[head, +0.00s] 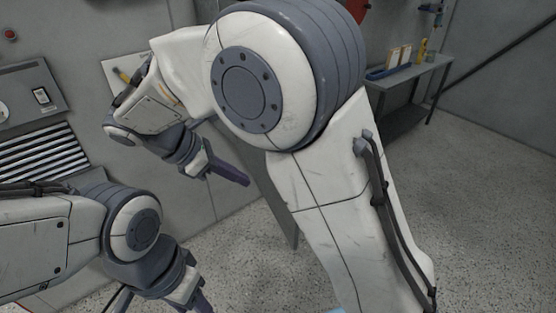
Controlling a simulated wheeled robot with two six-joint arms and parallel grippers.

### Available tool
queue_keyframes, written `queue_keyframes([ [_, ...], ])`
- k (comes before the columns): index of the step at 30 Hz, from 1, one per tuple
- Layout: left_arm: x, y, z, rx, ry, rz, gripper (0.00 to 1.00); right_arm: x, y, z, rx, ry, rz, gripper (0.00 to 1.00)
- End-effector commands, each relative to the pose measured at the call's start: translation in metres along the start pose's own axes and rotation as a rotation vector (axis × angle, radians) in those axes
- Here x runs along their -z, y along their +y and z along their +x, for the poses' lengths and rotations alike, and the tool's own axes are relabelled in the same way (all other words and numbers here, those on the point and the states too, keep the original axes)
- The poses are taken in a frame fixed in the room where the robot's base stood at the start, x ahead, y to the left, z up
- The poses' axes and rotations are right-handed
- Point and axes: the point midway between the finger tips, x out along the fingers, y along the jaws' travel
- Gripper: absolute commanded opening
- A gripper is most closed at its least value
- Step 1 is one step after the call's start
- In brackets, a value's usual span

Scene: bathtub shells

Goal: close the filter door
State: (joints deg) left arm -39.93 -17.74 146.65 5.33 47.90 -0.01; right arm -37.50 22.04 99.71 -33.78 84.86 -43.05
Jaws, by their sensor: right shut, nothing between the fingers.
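A narrow grey panel (275,205) hangs at a slant behind my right arm. It may be the filter door, but my arm hides much of it and I cannot tell how it is hinged. My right gripper (236,177) is shut and empty, its purple fingers pointing right and slightly down, with the panel close to its right in the picture. I cannot tell if they touch. My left gripper (199,302) is at the bottom edge, pointing down. Its fingertips are cut off, so its opening does not show.
A louvred vent (45,152) and a switch panel (34,95) are on the left wall. A grey side table (425,70) with bottles and boxes stands at the back right. Speckled floor (480,210) is clear on the right. A light-blue bit (334,311) shows at the bottom edge.

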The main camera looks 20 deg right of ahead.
Motion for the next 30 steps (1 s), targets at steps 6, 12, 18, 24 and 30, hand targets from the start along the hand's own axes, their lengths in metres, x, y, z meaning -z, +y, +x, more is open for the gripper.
queue_keyframes([
  [6, 0.000, 0.001, -0.007, 0.000, 0.000, 0.000, 0.50, -0.009, 0.016, 0.004, -0.004, -0.071, -0.056, 0.00],
  [12, 0.000, 0.001, -0.012, 0.000, -0.001, 0.000, 0.50, -0.013, 0.015, 0.039, -0.001, -0.069, -0.055, 0.00],
  [18, 0.001, 0.001, -0.019, 0.000, 0.000, -0.001, 0.50, -0.015, 0.015, 0.083, 0.000, -0.069, -0.054, 0.00],
  [24, 0.001, 0.002, -0.030, 0.000, 0.000, -0.001, 0.50, -0.033, 0.016, 0.108, -0.003, -0.065, -0.051, 0.00],
  [30, 0.002, 0.003, -0.034, 0.000, 0.000, -0.002, 0.50, -0.043, 0.018, 0.119, -0.005, -0.064, -0.052, 0.00],
])
